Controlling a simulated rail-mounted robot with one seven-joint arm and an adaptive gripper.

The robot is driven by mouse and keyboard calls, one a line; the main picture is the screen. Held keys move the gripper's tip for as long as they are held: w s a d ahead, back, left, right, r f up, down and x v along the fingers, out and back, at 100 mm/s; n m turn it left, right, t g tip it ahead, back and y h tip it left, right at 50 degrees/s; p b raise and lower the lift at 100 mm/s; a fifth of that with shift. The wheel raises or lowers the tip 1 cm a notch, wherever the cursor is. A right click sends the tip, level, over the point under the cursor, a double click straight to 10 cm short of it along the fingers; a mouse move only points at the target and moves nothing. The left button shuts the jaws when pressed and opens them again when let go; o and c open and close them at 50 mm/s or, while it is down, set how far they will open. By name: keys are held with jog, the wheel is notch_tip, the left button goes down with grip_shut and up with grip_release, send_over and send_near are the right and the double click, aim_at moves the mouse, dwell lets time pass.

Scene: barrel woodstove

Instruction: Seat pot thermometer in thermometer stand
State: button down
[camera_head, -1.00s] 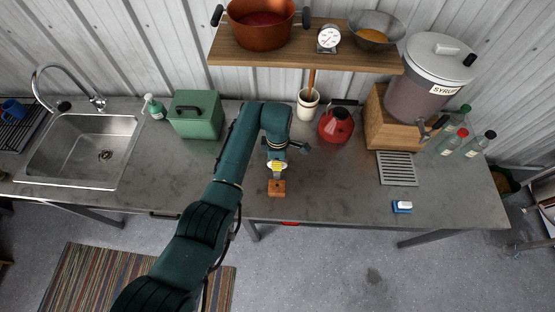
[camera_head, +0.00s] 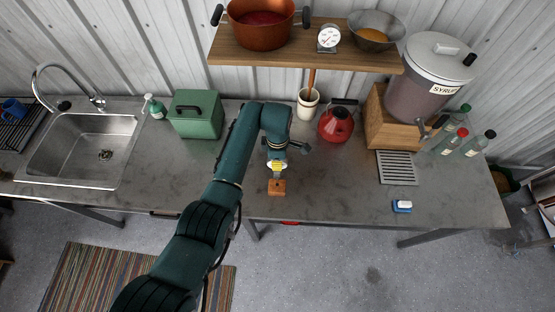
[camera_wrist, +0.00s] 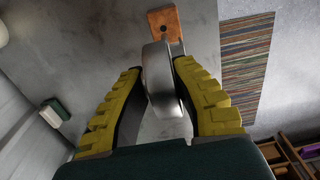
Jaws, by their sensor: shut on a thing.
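My gripper (camera_head: 276,166) is shut on the pot thermometer (camera_wrist: 160,80), a round silver piece seen nearly edge-on between the yellow fingers in the wrist view. In the head view only a pale bit of it shows under the fingers. The thermometer stand (camera_head: 277,188) is a small orange-brown wooden block near the counter's front edge. It also shows at the top of the wrist view (camera_wrist: 168,20), with a dark hole in its top. The gripper is just above and behind the stand. I cannot make out the thermometer's stem or whether it meets the hole.
The metal counter (camera_head: 330,190) is clear around the stand. A red kettle (camera_head: 336,124) and a cream crock (camera_head: 307,104) stand behind to the right, a green box (camera_head: 195,114) behind to the left. A wooden shelf (camera_head: 290,60) with a white dial (camera_head: 328,38) hangs above.

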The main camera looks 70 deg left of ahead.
jog(key=shift+f+b, duration=3.75)
jog(key=shift+f, duration=1.25)
jog(key=c, duration=0.9)
grip_release()
jog(key=shift+r, duration=0.1)
notch_tip(320, 180, up, 12)
